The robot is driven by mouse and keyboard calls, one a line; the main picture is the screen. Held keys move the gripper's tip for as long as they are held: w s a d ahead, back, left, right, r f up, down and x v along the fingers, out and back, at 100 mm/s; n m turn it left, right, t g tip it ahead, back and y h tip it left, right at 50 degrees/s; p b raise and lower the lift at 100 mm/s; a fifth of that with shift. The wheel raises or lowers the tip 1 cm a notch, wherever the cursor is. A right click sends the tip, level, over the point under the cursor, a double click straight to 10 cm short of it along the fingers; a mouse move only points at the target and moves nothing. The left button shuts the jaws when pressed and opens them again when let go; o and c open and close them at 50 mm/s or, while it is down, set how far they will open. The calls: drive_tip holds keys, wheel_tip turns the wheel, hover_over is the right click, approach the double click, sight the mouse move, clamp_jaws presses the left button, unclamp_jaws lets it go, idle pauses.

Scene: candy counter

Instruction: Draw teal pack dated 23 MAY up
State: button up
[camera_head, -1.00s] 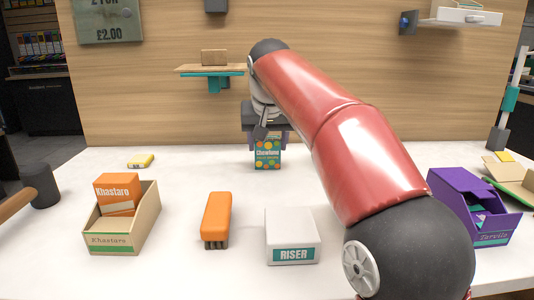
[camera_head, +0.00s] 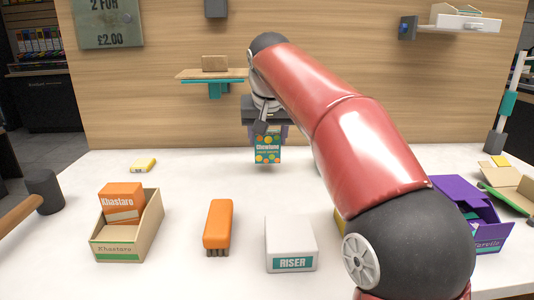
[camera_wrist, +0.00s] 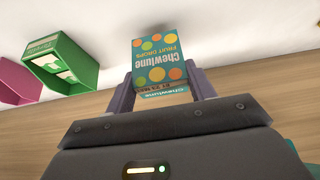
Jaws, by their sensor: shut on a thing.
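The teal Chewlune pack (camera_head: 267,149), with coloured dots on its front, is held upright between the fingers of my gripper (camera_head: 267,130). Its base is slightly above the white counter, with a faint shadow below. In the wrist view, the pack (camera_wrist: 159,60) sits between the two purple-grey fingers of my gripper (camera_wrist: 161,85). A dark printed strip shows along its near edge, but its date is too small to read surely.
An orange Khastaro pack (camera_head: 122,202) sits in an open box (camera_head: 112,252). An orange brush (camera_head: 218,224) and a white RISER block (camera_head: 290,240) stand in front. A purple box (camera_head: 482,218) is at right, partly behind my arm. A wooden shelf (camera_head: 208,74) is behind. The wrist view shows a green box (camera_wrist: 62,62).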

drive_tip(key=shift+r+p, duration=1.5)
drive_tip(key=shift+r, duration=1.35)
drive_tip(key=shift+s, duration=0.1)
